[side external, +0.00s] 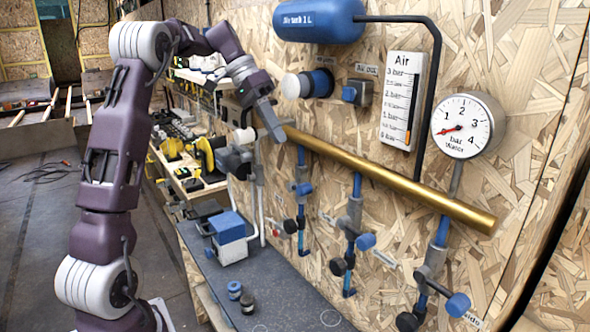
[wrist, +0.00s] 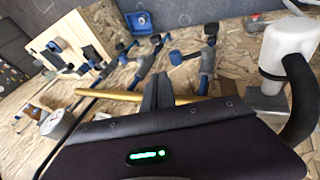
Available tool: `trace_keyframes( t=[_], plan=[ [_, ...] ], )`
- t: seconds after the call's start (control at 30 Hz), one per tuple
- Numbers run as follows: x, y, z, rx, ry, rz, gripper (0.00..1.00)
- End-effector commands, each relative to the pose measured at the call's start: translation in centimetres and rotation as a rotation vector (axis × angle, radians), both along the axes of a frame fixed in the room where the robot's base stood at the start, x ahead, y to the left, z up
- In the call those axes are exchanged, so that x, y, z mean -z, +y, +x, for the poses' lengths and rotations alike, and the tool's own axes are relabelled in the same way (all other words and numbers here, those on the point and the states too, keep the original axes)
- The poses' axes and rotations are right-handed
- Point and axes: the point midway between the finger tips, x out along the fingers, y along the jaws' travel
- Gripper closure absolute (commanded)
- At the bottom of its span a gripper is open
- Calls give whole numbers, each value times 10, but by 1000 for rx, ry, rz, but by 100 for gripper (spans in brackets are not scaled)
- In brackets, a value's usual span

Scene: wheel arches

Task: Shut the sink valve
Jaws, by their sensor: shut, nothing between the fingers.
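Several valves hang on pipes below a brass pipe (side external: 390,180) on the chipboard wall. In the side view they are a left valve with a blue handle (side external: 302,188), a middle valve with a blue knob (side external: 366,241) and a right valve with a blue knob (side external: 458,304). Their labels are too small to read, so I cannot tell which is the sink valve. My gripper (side external: 274,133) is shut and empty, pointing down by the brass pipe's left end, above the left valve. In the wrist view my gripper (wrist: 158,92) has the brass pipe behind it and blue-handled valves (wrist: 186,57) beyond.
A round gauge (side external: 467,126) stands above the pipe's right end. An air scale (side external: 402,100) and a blue tank (side external: 318,20) are higher up. A blue and white box (side external: 230,240) sits on the dark bench (side external: 270,280). A white cylinder (wrist: 288,50) is close in the wrist view.

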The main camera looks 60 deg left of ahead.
Motion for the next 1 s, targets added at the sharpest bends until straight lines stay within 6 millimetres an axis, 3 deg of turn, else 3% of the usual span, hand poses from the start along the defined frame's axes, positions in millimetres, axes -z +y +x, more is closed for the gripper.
trace_keyframes(
  t=[0.1, 0.23, 0.37, 0.73, 1.0],
  plan=[
    [-11, 34, 10, -41, -20, 136, 100],
    [-12, 45, 15, -59, -26, 184, 100],
    [5, 39, 20, -56, -26, 181, 100],
    [79, 16, 44, -55, -27, 181, 100],
    [100, -10, 44, -56, -29, 182, 100]
  ],
)
